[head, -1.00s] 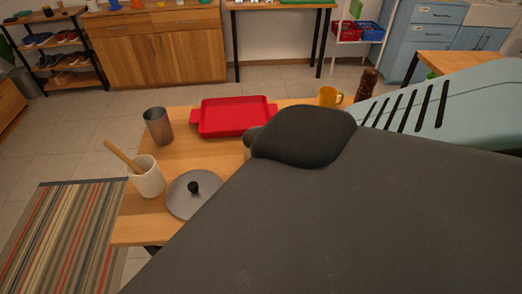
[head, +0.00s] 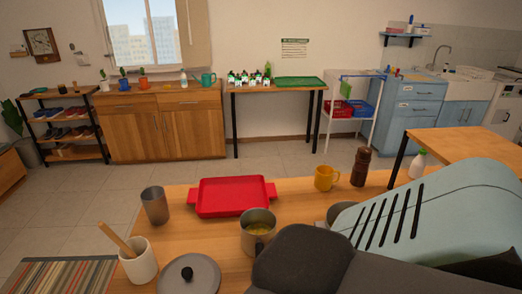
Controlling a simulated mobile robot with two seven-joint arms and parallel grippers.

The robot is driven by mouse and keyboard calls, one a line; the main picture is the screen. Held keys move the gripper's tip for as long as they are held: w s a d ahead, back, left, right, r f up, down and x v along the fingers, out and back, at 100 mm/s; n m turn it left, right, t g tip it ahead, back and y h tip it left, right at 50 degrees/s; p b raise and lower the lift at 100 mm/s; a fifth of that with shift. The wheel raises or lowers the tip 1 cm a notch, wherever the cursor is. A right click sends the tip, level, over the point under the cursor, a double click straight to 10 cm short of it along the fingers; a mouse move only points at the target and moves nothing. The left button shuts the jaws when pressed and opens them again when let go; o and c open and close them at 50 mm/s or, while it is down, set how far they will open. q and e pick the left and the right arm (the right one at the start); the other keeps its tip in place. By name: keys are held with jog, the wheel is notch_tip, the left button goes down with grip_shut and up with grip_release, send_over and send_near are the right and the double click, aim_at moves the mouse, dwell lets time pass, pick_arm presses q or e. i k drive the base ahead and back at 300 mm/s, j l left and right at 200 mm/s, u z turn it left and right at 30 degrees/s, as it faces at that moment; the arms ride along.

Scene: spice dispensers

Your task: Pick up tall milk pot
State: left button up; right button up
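A tall metal pot (head: 258,232) with a dark handle, which looks like the milk pot, stands upright on the wooden table in the head view. Its open top shows something yellowish inside. Its lower part is partly covered by a dark grey part of my own body. A second metal vessel (head: 338,211) shows only in part behind my light blue arm link, so I cannot tell its shape. A plain metal tumbler (head: 155,205) stands at the table's left. Neither of my grippers shows in the view.
A red tray (head: 232,197) lies behind the pot. A white crock (head: 139,262) with a wooden utensil and a grey lid (head: 188,276) are front left. A yellow mug (head: 326,178) and a brown mill (head: 361,166) stand back right. My links cover the table's front right.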

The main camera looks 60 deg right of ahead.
aim_at(258, 225)
jog(key=l+z, duration=0.15)
jog(key=z, duration=1.5)
